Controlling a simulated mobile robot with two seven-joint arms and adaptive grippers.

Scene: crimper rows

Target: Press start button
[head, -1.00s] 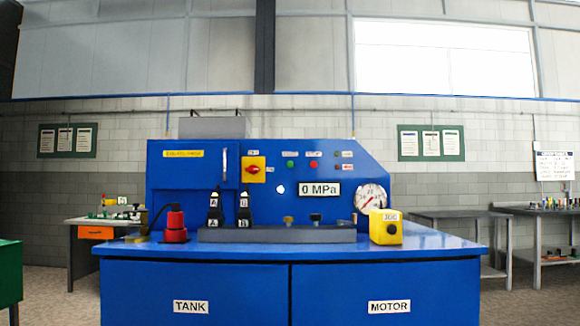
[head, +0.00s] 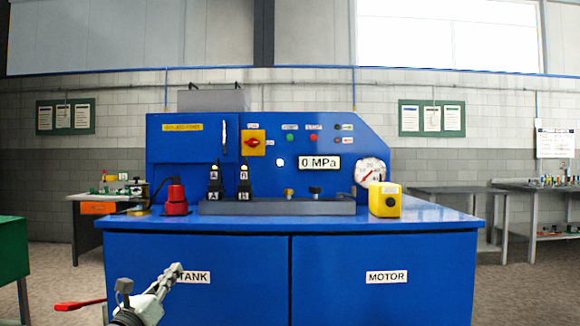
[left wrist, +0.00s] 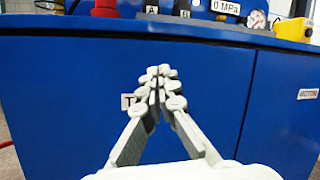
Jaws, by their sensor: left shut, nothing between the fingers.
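The blue machine (head: 207,167) stands ahead, with a control panel on its upright face. A small green button (head: 290,137) sits on the panel, left of a red button (head: 314,137). Their labels are too small to read. A red rotary switch (head: 253,143) on a yellow plate is further left. My left gripper (head: 176,270) is low at the left, in front of the TANK door and well below the panel. Its fingers are together and empty, as the left wrist view (left wrist: 160,76) also shows. My right gripper is not in view.
On the worktop stand a red device (head: 176,202), two black levers marked A and B, a grey rail (head: 277,208) and a yellow box (head: 385,201). A gauge (head: 370,174) is on the panel's right. A red bar (head: 78,304) shows at lower left. The space before the panel is clear.

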